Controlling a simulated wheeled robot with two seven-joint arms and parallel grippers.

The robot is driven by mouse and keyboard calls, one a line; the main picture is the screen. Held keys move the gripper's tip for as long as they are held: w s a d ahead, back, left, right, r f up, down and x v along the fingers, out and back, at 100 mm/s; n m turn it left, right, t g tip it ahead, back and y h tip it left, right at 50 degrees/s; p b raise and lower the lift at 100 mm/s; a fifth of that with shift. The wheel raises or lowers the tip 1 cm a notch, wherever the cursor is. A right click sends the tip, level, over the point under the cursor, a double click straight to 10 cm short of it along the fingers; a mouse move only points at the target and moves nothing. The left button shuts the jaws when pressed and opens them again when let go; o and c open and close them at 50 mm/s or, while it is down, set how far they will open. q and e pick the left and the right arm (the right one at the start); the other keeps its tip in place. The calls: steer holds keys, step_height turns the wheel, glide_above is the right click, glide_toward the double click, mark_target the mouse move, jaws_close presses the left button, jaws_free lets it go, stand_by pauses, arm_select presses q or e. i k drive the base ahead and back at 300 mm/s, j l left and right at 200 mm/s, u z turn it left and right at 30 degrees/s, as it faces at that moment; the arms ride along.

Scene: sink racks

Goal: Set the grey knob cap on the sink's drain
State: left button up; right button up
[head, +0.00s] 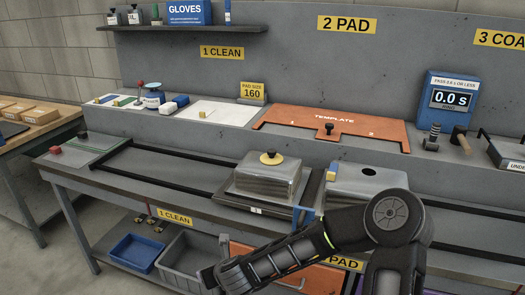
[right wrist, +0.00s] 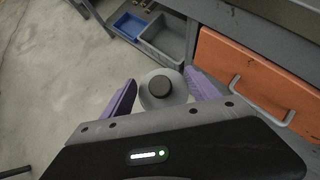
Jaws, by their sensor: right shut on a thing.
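The grey knob cap (right wrist: 170,104), a round grey disc with a dark knob on top, is between the purple fingers of my right gripper (right wrist: 160,92) in the right wrist view. The gripper is shut on it, over the floor in front of the bench. In the head view my right arm comes in from the lower right, and the cap cannot be made out. A metal sink (head: 350,186) on the bench has a dark open drain hole (head: 369,171) in its top. Beside it on the left, another metal sink (head: 262,183) bears a yellow cap (head: 271,158) with a black knob.
Black rails (head: 150,172) run along the bench. An orange template (head: 335,125) lies on the raised ledge behind. Below are a blue bin (head: 135,252), a grey bin (head: 183,262) and an orange drawer (right wrist: 245,80). Open floor lies in front of the bench.

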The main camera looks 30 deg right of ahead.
mark_target(369, 172)
steer(key=k+l+u, duration=0.1)
steer(key=k+l, duration=0.2)
steer(key=l, duration=0.25)
steer(key=k+l, duration=0.3)
steer(key=l, duration=0.2)
steer(key=k+l+u, duration=0.15)
steer(key=k+l, duration=0.15)
steer(key=l, duration=0.25)
steer(key=k+l, duration=0.3)
steer(key=l, duration=0.2)
steer(key=u, duration=0.05)
